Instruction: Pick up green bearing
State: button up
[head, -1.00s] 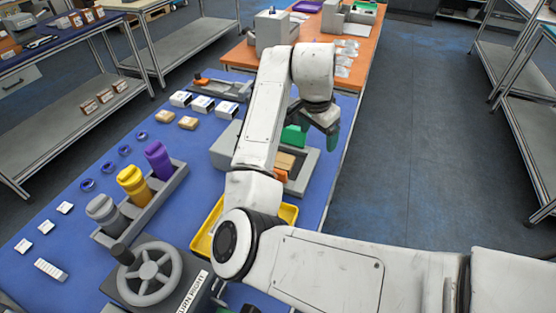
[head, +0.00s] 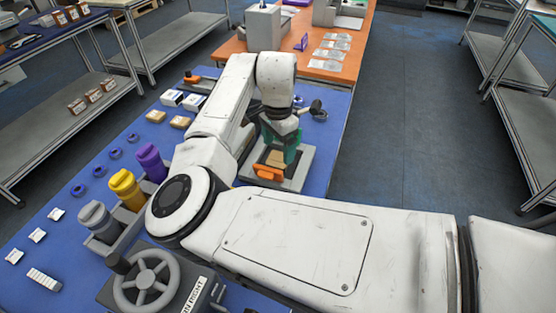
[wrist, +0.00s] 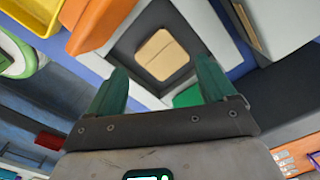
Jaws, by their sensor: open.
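No green bearing can be made out clearly in either view. My gripper (head: 284,151) is open and empty, pointing down over a grey square fixture (head: 301,172) on the blue table. In the wrist view my gripper's (wrist: 162,70) two teal fingers are apart, with the fixture's dark recess and tan block (wrist: 160,56) beyond them. A bright green piece (wrist: 187,97) shows between the fingers, near the right one; it is partly hidden and I cannot tell whether it is a bearing. My arm hides part of the table in the head view.
An orange part (head: 268,173) is at the fixture's front. Colored bottles (head: 127,188) stand in a grey rack at left, near blue rings (head: 101,170) and small boxes. A handwheel (head: 149,282) stands in front. A yellow tray (wrist: 30,30) shows in the wrist view.

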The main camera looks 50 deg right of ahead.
aim_at(278, 159)
jog(key=shift+w+d+f+p, duration=0.1)
jog(key=shift+f+p, duration=0.4)
jog(key=shift+f, duration=1.8)
jog(key=c, duration=1.3)
jog(key=shift+r, duration=0.1)
jog(key=shift+c, duration=0.2)
